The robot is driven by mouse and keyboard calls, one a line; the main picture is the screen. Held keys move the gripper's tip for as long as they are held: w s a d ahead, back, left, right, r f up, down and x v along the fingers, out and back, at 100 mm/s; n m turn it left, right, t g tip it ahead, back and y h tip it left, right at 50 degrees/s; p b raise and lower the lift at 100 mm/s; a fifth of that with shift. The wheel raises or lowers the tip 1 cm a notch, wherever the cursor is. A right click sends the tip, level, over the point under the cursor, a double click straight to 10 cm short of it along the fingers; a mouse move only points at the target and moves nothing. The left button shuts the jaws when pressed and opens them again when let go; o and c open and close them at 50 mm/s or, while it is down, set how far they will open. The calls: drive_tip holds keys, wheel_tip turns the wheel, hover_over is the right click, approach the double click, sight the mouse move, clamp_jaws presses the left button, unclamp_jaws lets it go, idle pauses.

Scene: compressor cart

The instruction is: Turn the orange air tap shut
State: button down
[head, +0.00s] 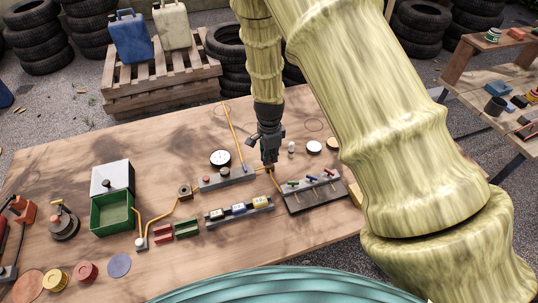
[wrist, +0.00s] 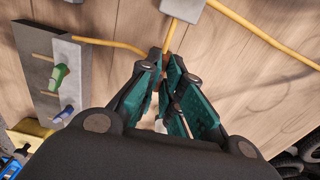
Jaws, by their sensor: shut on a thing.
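My gripper (head: 268,162) points down at the wooden bench, just left of a row of small coloured taps. In the wrist view its green-padded fingers (wrist: 168,82) are closed on a small orange-brown piece (wrist: 163,70), which I take to be the orange air tap. The fingers hide most of it, so its handle angle cannot be told. A yellow hose (wrist: 177,35) meets that spot from a grey block (wrist: 183,10). Another yellow hose (wrist: 105,42) runs left from it. In the head view the tap is hidden by my gripper.
A dark tap board (head: 315,198) stands close on the right; its green tap (wrist: 60,75) and blue tap (wrist: 66,112) show beside my fingers. A gauge (head: 220,158) and a grey switch block (head: 226,177) lie left. A green box (head: 112,215) stands farther left.

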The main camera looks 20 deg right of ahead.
drive_tip(key=shift+d+m, duration=0.1)
drive_tip(key=shift+m, duration=0.2)
drive_tip(key=c, duration=1.6)
unclamp_jaws()
drive_tip(key=shift+f, duration=0.1)
wheel_tip(320, 180, up, 12)
